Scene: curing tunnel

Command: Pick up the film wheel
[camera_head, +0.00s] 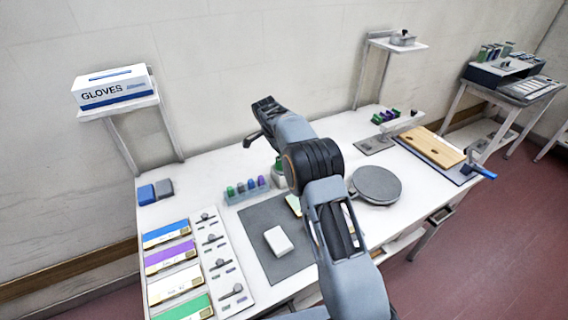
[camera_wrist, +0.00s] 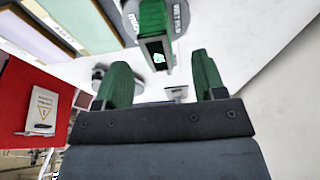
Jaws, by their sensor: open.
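In the head view my arm covers the gripper's surroundings. A small green and white thing (camera_head: 279,171) shows beside my wrist above the white bench; I cannot tell whether it is the wheel.
The bench (camera_head: 330,140) holds a dark mat (camera_head: 262,225) with a white block (camera_head: 279,240), coloured panels (camera_head: 170,256), a rack of small blocks (camera_head: 240,197), a round grey plate (camera_head: 376,184) and a wooden board (camera_head: 430,147). A glove box (camera_head: 113,89) stands on a raised shelf.

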